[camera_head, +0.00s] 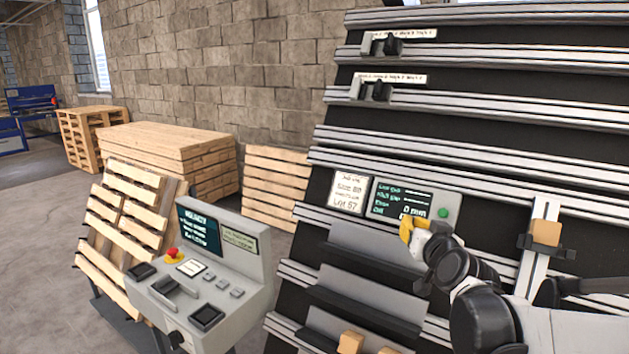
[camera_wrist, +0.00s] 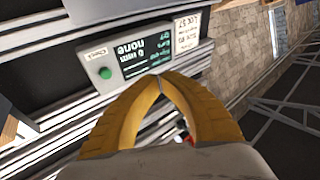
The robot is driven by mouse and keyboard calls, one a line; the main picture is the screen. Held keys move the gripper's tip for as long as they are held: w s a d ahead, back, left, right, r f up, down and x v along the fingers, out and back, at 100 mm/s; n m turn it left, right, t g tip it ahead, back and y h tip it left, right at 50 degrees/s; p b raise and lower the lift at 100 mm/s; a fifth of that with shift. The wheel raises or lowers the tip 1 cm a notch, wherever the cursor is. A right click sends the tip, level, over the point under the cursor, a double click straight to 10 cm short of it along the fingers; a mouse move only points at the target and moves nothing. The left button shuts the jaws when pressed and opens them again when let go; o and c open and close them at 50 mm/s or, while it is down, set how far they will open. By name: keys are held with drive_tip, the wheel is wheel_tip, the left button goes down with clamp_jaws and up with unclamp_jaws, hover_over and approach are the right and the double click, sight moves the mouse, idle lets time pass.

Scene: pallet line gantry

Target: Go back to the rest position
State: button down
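My gripper (camera_head: 410,229) has yellow fingers and sits in front of the gantry rack, just below the display panel (camera_head: 416,200) with its green button. In the wrist view the two fingertips of my gripper (camera_wrist: 158,80) meet, with nothing held between them. The panel (camera_wrist: 138,58) shows there upside down, just beyond the tips; its green button (camera_wrist: 105,73) is left of them. I cannot tell whether the tips touch anything. My arm reaches in from the lower right in the head view.
A grey control console (camera_head: 215,290) with a red stop button (camera_head: 172,254) stands left of the rack. Stacked pallets (camera_head: 170,150) and leaning pallets (camera_head: 125,220) are behind it. Dark shelves (camera_head: 365,262) hold small wooden blocks (camera_head: 350,342) low down. Open floor (camera_head: 35,240) lies far left.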

drive_tip(key=s+a+f+g+b, duration=0.1)
drive_tip(key=s+f+g, duration=0.2)
drive_tip(key=s, duration=0.7)
drive_tip(key=s+a+f+n+g+b, duration=0.1)
drive_tip(key=s+a+f+g, duration=0.1)
drive_tip(key=s+f, duration=0.6)
drive_tip(key=s+a+f+n+g+b, duration=0.1)
drive_tip(key=s+f, duration=0.4)
drive_tip(key=s, duration=0.7)
drive_tip(key=a+g, duration=0.1)
drive_tip(key=g, duration=0.1)
drive_tip(key=shift+s+f+g+b, duration=0.15)
drive_tip(key=shift+f+g+b, duration=0.2)
drive_tip(key=shift+g, duration=0.05)
